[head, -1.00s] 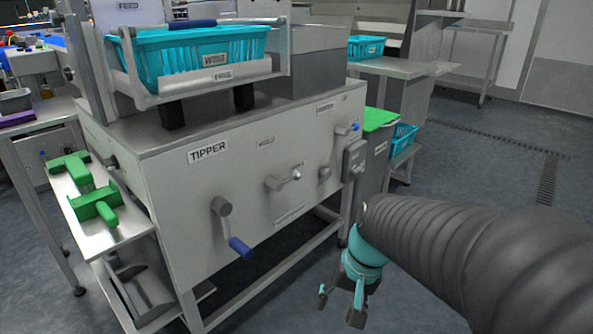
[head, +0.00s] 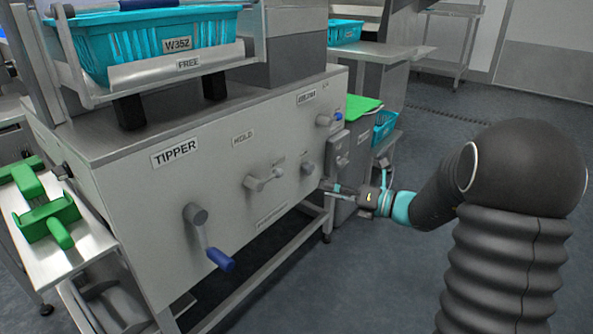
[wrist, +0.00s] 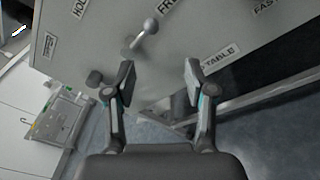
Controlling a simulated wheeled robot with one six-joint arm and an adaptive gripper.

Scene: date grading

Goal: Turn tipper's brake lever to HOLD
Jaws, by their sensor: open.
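The tipper (head: 130,205) is a grey steel cabinet with a TIPPER label. My gripper (head: 324,186) is right of the lever in the head view, close to the front panel. In the wrist view my gripper (wrist: 160,76) is open and empty, apart from the lever.
A crank with a blue handle (head: 219,259) juts from the panel at left. A dark knob (head: 307,168) sits right of the lever. A teal crate (head: 135,48) rests on the tipper's cradle. Green tools (head: 48,218) lie on the left side shelf. Floor at right is open.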

